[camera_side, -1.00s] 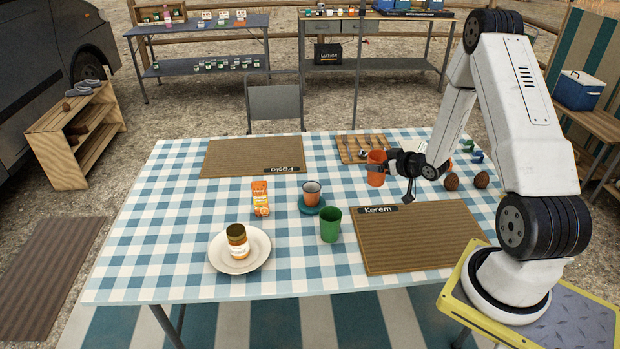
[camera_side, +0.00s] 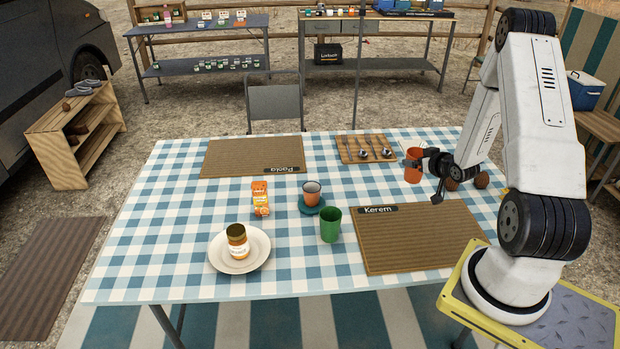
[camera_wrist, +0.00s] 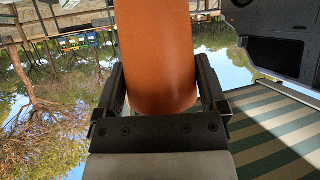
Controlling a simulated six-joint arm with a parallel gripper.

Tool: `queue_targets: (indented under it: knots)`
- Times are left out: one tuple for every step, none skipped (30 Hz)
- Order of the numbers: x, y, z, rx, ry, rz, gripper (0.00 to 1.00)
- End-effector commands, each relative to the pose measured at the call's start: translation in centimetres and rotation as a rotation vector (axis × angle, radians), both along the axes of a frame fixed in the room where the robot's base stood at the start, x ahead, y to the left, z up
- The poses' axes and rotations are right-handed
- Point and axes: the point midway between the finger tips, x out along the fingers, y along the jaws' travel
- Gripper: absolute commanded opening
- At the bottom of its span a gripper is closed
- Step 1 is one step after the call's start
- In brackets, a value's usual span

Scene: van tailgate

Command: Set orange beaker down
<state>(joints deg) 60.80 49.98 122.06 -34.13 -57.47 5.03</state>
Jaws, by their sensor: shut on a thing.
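My gripper (camera_side: 428,164) is shut on the orange beaker (camera_side: 412,166) and holds it at the right side of the table, in front of the spoon board's right end in the side view. The beaker looks roughly upright and seems to be above the cloth, though the exact gap is hard to judge. In the wrist view the orange beaker (camera_wrist: 156,50) fills the space between the two dark fingers (camera_wrist: 160,95). The placemat labelled Kerem (camera_side: 425,240) lies below it in the picture and is bare.
Spoons lie on a wooden board (camera_side: 348,156). Brown round things (camera_side: 481,180) sit near my arm.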

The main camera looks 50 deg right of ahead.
Motion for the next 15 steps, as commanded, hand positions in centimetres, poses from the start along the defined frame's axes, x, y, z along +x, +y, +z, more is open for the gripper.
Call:
queue_targets:
  knots:
    - [0.0, 0.0, 0.0, 0.000, 0.000, -0.001, 0.34]
    - [0.0, 0.0, 0.0, 0.000, 0.000, -0.001, 0.34]
    - [0.1, -0.1, 0.0, 0.000, 0.000, 0.000, 0.34]
    - [0.1, -0.1, -0.1, 0.000, 0.000, 0.000, 0.34]
    - [0.2, -0.2, -0.1, 0.000, 0.000, 0.000, 0.34]
    - [0.4, -0.3, -0.2, 0.000, 0.000, 0.000, 0.34]
    - [0.5, -0.5, -0.3, 0.000, 0.000, 0.001, 0.34]
    - [0.7, -0.6, -0.4, 0.000, 0.000, 0.001, 0.34]
    - [1.0, -0.8, -0.6, 0.000, -0.001, 0.001, 0.34]
    - [1.2, -1.1, -0.7, 0.000, -0.001, 0.001, 0.34]
    - [1.5, -1.3, -0.9, 0.000, -0.001, 0.001, 0.34]
    - [1.8, -1.6, -1.1, -0.001, -0.001, 0.001, 0.34]
    - [2.1, -1.8, -1.3, 0.000, 0.000, 0.001, 0.34]
    - [2.4, -2.1, -1.5, -0.001, -0.001, 0.001, 0.34]
    - [2.8, -2.4, -1.7, -0.001, -0.001, 0.001, 0.34]
